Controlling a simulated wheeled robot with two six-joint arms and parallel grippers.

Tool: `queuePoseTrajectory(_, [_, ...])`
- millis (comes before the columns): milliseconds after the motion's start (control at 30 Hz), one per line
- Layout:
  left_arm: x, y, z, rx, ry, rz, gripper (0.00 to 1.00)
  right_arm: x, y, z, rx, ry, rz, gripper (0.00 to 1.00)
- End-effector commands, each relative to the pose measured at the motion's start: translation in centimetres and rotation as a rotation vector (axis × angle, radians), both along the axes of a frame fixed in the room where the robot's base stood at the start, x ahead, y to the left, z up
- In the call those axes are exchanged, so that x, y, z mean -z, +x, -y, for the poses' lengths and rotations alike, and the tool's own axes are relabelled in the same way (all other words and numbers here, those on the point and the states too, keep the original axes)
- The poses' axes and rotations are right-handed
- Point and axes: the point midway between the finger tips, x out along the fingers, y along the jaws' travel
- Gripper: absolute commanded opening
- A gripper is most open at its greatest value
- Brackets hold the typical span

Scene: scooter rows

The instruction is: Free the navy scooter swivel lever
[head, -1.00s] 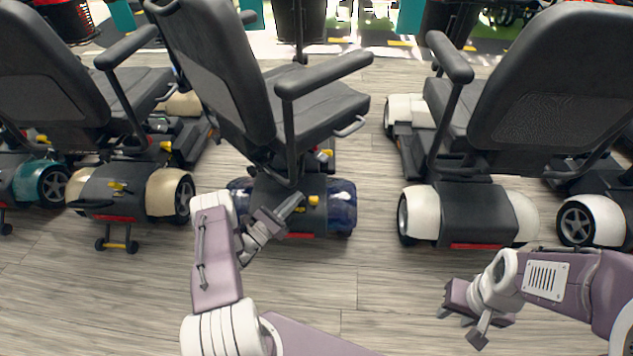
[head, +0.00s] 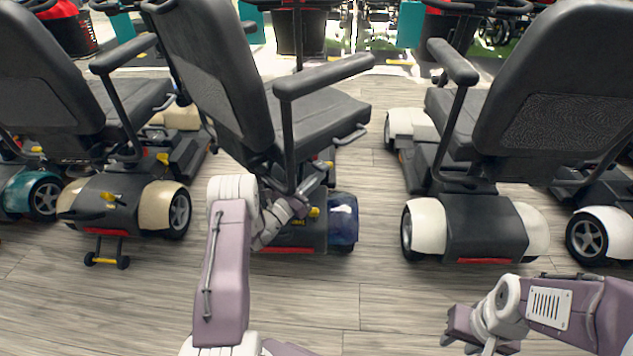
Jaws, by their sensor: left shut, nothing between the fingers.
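The navy scooter (head: 342,218) stands left of centre, seen from behind, with a black seat (head: 318,112) and a dark blue glossy wheel cover on its right. Under the seat a small yellow part (head: 330,164) shows beside the seat post, and a yellow lever (head: 314,212) sits on the rear body. I cannot tell which is the swivel lever. My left gripper (head: 316,181) is shut and empty, just under the seat's rear edge by the post, above the rear body. Contact is unclear. My arm hides the scooter's left rear. My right gripper (head: 466,344) is open and empty over the floor.
A beige scooter (head: 155,200) stands left and a white scooter (head: 425,215) right, with a floor gap between. The navy scooter's armrest (head: 322,76) overhangs near my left gripper. Bare wooden floor (head: 395,290) lies in front.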

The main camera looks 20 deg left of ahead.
Motion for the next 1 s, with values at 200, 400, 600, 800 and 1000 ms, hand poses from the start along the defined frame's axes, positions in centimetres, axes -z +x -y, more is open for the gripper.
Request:
queuePoseTrajectory(200, [-0.1,0.0,0.0,0.0,0.0,0.0,0.0,0.0,0.0,0.0,0.0,0.0,0.0,0.36])
queuePoseTrajectory(400, [-1.6,0.0,0.1,0.001,-0.092,-0.044,0.0,-2.4,0.0,0.0,0.0,0.0,0.0,0.36])
queuePoseTrajectory(600, [-2.0,-0.1,0.2,0.0,-0.222,-0.104,0.0,-3.9,0.0,0.0,0.0,0.0,0.0,0.36])
queuePoseTrajectory(800, [-1.7,-0.1,0.1,0.0,-0.229,-0.106,0.0,-3.7,0.0,0.0,0.0,0.0,0.0,0.36])
queuePoseTrajectory(1000, [-1.1,-0.1,0.0,0.0,-0.228,-0.107,0.0,-3.1,0.0,0.0,0.0,0.0,0.0,0.36])
